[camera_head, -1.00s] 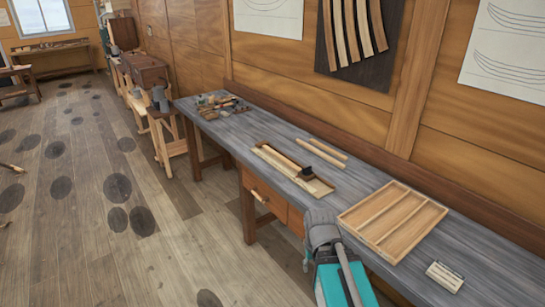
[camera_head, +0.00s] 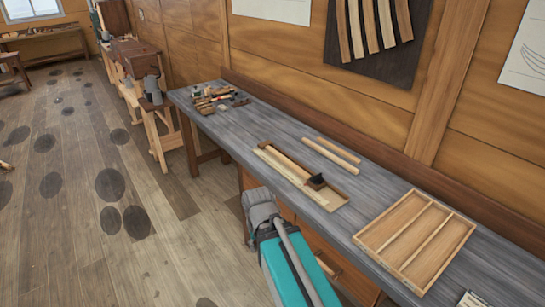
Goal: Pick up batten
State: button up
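Two slim pale wooden strips lie side by side on the grey workbench (camera_head: 232,135), near the wall. The front strip (camera_head: 330,157) is longer than the back strip (camera_head: 338,150); either may be the batten, but I cannot tell for sure. Part of my arm shows at the bench's front edge, but my gripper's fingers are not seen.
A divided wooden box (camera_head: 391,214), seemingly empty, sits on the right of the bench. Small tools and blocks (camera_head: 215,99) cluster at its far left end. Curved strips (camera_head: 372,27) hang on a dark wall panel. The plank floor left of the bench is open.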

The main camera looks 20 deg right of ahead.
aim_at(280, 157)
jog(key=z, duration=0.15)
jog(key=i, duration=0.9)
jog(key=z, duration=0.5)
